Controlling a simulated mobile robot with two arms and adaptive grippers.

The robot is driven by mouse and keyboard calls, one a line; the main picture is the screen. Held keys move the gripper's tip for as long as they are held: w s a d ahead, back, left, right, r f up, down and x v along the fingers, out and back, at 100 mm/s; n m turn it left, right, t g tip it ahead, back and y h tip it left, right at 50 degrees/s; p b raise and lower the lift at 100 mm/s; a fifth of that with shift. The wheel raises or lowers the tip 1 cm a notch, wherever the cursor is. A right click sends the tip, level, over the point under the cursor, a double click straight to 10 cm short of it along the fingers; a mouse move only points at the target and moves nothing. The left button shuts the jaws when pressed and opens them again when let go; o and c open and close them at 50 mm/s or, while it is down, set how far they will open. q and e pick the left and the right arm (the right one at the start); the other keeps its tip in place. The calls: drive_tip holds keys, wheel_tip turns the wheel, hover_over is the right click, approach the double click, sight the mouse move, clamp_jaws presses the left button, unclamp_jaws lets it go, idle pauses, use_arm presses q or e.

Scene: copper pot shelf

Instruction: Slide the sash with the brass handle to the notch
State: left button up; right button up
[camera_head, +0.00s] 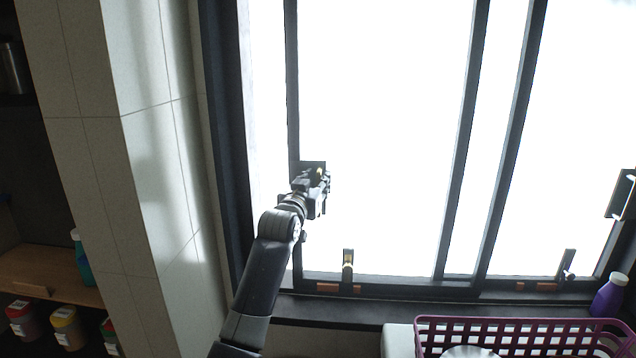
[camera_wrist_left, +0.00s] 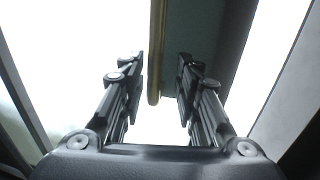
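The sash (camera_head: 292,90) is a dark-framed glass pane at the left of the bright window. Its brass handle (camera_head: 320,173) sits on a dark plate on the left stile, mostly hidden by my left gripper (camera_head: 322,190). In the left wrist view the brass bar (camera_wrist_left: 156,50) runs upright between the two spread fingers, nearer the left finger. The left gripper (camera_wrist_left: 158,95) is open, with a gap on both sides of the bar. Contact with the handle cannot be told. Orange marks (camera_head: 327,287) lie on the bottom rail below a small brass-topped upright piece (camera_head: 347,264). My right gripper is out of view.
Another sash at right has a silver handle (camera_head: 622,196) and a similar silver upright piece (camera_head: 567,263). A purple basket (camera_head: 425,335) and a purple bottle (camera_head: 609,295) stand below the window. A tiled wall (camera_head: 150,150) is left of my arm.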

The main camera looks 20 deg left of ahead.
use_arm(q)
drive_tip(key=shift+d, duration=0.2)
drive_tip(key=shift+s, duration=0.15)
drive_tip(key=s, duration=1.1)
drive_tip(key=shift+s+d, duration=0.25)
drive_tip(key=shift+s, duration=0.1)
